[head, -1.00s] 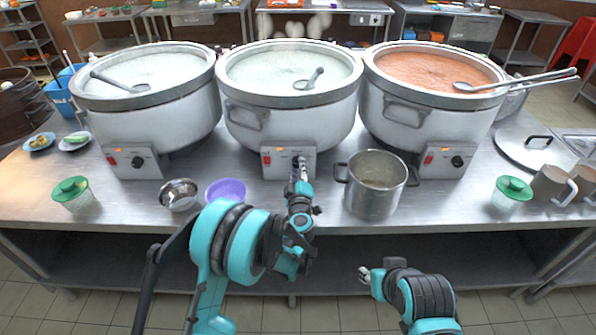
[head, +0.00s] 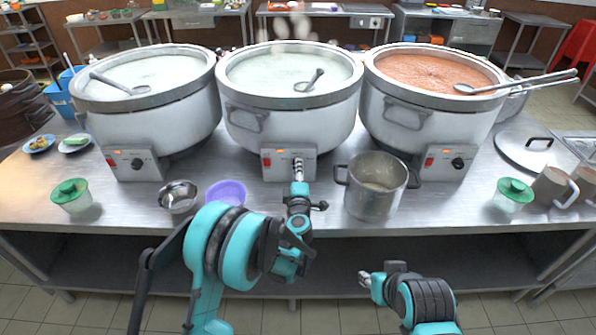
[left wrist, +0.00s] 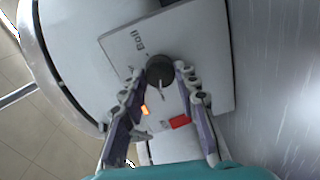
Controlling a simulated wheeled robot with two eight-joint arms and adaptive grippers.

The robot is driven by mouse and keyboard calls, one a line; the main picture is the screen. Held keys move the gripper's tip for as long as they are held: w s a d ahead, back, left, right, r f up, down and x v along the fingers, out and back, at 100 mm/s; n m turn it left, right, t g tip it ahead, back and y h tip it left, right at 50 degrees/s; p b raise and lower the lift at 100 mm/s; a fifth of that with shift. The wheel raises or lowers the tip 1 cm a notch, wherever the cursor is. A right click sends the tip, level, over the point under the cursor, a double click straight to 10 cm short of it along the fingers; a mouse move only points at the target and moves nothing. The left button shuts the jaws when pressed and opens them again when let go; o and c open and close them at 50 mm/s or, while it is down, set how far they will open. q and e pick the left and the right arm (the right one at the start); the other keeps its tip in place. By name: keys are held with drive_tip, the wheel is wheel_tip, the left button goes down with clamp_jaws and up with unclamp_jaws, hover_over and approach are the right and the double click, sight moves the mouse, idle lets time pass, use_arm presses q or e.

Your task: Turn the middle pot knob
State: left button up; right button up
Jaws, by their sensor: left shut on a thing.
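The middle pot (head: 290,100) is white and holds pale congee with a ladle in it. Its control box (head: 275,172) has a red switch and an orange light. My left gripper (head: 298,165) is at this box and covers the knob in the head view. In the left wrist view the dark round knob (left wrist: 160,71) sits between the fingertips of my left gripper (left wrist: 156,80), which is shut on it. The panel beside it shows "Boil", the orange light and the red switch. My right gripper (head: 367,278) is low in front of the table, away from things; its finger opening is too small to tell.
Similar pots stand left (head: 150,95) and right (head: 425,110), each with its own knob. A steel pot (head: 372,195) stands close right of my left gripper. A purple bowl (head: 227,192) and a steel bowl (head: 178,197) are to its left.

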use_arm(q)
drive_tip(key=o, duration=1.2)
drive_tip(key=shift+c, duration=0.2)
drive_tip(key=s, duration=1.2)
drive_tip(key=shift+r, duration=0.25)
